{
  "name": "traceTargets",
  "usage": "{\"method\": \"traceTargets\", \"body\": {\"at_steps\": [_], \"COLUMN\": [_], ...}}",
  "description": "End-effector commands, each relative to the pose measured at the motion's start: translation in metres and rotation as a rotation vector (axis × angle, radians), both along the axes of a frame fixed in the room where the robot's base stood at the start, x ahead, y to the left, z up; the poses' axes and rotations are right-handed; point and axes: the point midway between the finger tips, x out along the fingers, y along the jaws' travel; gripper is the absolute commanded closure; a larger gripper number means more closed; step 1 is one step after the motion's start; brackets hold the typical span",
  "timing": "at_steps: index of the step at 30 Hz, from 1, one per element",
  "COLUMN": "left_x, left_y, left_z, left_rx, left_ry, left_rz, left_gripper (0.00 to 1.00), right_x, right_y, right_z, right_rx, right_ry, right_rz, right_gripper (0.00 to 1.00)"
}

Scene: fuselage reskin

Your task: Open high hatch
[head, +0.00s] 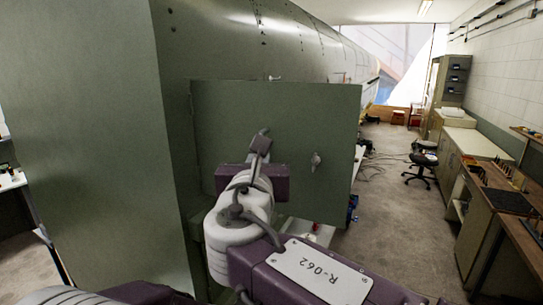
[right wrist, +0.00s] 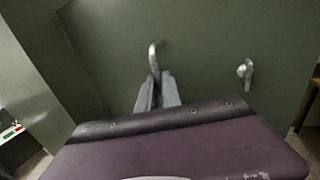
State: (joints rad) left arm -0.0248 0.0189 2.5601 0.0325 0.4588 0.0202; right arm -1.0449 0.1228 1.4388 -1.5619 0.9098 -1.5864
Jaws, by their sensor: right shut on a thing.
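The high hatch (head: 300,115) is a flat green panel. It stands out from the green fuselage side, with its right edge over the open floor. It fills most of the right wrist view (right wrist: 200,45). A curved grey handle (right wrist: 154,55) sticks out from its face. My right gripper (right wrist: 158,90) is shut on this handle; in the head view the gripper (head: 258,150) is in front of the panel, partly hidden by my wrist. A second metal latch (head: 315,161) sits to the right on the panel, apart from the gripper. My left gripper does not show.
The green fuselage (head: 270,35) runs away behind the hatch. A large green panel (head: 95,130) stands close on the left. A workbench (head: 500,205) and a black chair (head: 422,165) are on the right. The grey floor (head: 385,235) between is mostly clear.

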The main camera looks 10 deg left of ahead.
Motion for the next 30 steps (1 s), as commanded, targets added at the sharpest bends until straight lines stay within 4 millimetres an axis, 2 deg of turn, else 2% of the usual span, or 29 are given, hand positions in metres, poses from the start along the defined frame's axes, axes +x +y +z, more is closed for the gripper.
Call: {"method": "traceTargets", "body": {"at_steps": [9, 24, 25, 26, 30], "left_x": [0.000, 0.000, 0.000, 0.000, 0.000], "left_y": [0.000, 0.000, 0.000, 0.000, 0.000], "left_z": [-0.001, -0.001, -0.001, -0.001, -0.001], "left_rx": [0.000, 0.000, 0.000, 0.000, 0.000], "left_ry": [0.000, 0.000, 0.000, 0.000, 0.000], "left_rz": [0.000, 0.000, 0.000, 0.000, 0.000], "left_gripper": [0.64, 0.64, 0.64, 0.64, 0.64], "right_x": [-0.016, -0.018, -0.018, -0.018, -0.018], "right_y": [0.010, 0.011, 0.011, 0.011, 0.011], "right_z": [0.002, 0.003, 0.003, 0.003, 0.002], "right_rx": [0.000, 0.000, 0.000, 0.000, 0.001], "right_ry": [-0.005, -0.005, -0.005, -0.005, -0.004], "right_rz": [0.018, 0.019, 0.019, 0.018, 0.017], "right_gripper": [1.00, 1.00, 0.86, 0.82, 0.82]}}
